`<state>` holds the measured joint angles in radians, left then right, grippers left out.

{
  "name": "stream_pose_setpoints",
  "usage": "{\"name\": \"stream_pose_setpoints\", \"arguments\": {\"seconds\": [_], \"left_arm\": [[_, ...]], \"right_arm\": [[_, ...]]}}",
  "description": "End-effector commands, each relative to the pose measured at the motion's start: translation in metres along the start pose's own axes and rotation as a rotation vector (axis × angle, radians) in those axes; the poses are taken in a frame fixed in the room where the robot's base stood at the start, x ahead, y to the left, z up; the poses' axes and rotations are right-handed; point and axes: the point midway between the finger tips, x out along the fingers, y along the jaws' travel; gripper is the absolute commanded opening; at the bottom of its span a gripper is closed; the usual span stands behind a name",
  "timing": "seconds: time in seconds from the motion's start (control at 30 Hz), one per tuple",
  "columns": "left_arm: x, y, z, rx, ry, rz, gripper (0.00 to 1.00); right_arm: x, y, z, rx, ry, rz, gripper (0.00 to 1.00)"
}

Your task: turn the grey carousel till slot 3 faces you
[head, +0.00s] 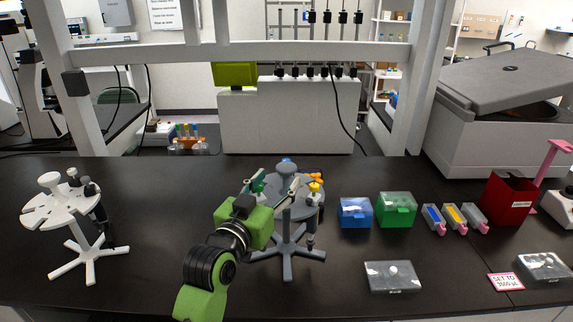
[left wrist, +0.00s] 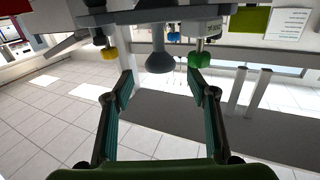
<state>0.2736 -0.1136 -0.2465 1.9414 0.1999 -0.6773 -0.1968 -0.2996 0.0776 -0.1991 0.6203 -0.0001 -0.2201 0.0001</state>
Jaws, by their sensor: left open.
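The grey carousel (head: 289,245) stands upright on its splayed feet near the middle of the bench. Pipettes with yellow (head: 315,187), green and blue tops hang around its disc. My left gripper (head: 277,186) is at the carousel's top, open, and hides part of the disc. In the left wrist view, the grey knob (left wrist: 160,60) shows between the spread fingers (left wrist: 160,84), with no clear contact. The yellow (left wrist: 110,53) and green (left wrist: 198,60) pipette parts lie to either side. I cannot read any slot numbers. My right gripper is not in view.
A white carousel (head: 62,208) with dark pipettes stands at left. Blue (head: 355,212) and green (head: 397,210) boxes stand close right of the grey carousel, with a clear-lidded box (head: 392,277) in front. Bare bench lies between the two carousels.

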Motion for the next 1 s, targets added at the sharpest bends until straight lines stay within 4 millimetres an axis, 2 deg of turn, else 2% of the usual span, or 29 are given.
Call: {"name": "stream_pose_setpoints", "arguments": {"seconds": [0.2, 0.4, 0.6, 0.87, 0.9, 1.0], "left_arm": [[0.036, 0.000, -0.002, -0.001, -0.001, 0.000, 0.53], [0.058, 0.000, -0.001, -0.001, -0.002, 0.000, 0.53], [0.066, 0.000, 0.000, 0.000, -0.001, -0.001, 0.53], [0.067, 0.000, 0.001, 0.000, -0.001, -0.001, 0.53], [0.067, 0.000, 0.001, 0.000, -0.001, -0.001, 0.47], [0.067, 0.000, 0.001, 0.000, -0.001, -0.001, 0.21]], "right_arm": [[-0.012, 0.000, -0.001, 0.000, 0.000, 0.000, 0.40], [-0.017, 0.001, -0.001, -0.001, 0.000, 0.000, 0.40], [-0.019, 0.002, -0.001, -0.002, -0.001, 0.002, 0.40], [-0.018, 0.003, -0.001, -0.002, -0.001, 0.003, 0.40], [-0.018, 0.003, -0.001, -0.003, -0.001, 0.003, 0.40], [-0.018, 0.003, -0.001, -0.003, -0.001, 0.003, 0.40]]}}
